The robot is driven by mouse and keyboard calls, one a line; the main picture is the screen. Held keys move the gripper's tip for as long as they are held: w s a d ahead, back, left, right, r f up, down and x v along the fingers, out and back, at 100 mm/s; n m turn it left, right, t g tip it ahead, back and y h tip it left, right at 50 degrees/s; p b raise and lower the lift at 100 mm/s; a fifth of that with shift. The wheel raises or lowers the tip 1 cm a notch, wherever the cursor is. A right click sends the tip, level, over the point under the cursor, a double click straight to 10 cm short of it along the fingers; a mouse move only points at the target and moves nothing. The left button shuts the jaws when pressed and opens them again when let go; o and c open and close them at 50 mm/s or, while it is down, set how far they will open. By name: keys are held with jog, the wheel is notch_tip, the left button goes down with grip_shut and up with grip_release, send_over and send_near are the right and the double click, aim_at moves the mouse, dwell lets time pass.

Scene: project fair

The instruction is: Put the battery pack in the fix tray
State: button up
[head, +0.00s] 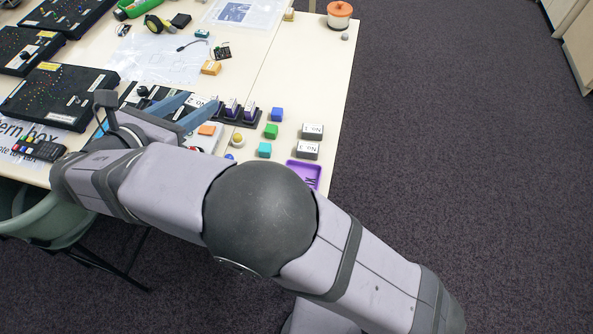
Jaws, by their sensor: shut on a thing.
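My gripper (201,98) is at the left, above the table, with its two blue-grey fingers pointing up and right. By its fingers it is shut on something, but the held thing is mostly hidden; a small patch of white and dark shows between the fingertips. I cannot tell whether it is the battery pack. A shallow purple tray (290,164) with dark marks inside stands at the near right edge of the table, partly behind my arm; I cannot read a name on it. Two grey boxes with white labels, a farther one (312,131) and a nearer one (307,150), stand behind it.
A black rack (252,124) with purple and white pieces is right of my fingers. Black boards fill the left. The right table strip farther back is mostly clear.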

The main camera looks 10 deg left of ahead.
jog(key=s+d+f+m+g+h+p, duration=0.1)
jog(key=d+f+m+g+h, duration=0.2)
jog(key=d, duration=0.7)
jog(key=s+d+f+m+g+h+p, duration=0.1)
jog(key=d+f+m+h, duration=0.3)
jog(key=d, duration=0.7)
jog(key=shift+w+a+f+p, duration=0.1)
jog(key=shift+f+p, duration=0.6)
jog(key=shift+f, duration=1.85)
jog(key=shift+a+f+p, duration=0.1)
jog(key=shift+f+p, duration=0.55)
jog(key=shift+f, duration=1.85)
jog(key=shift+f, duration=0.2)
jog(key=o, duration=0.8)
jog(key=shift+r, duration=0.2)
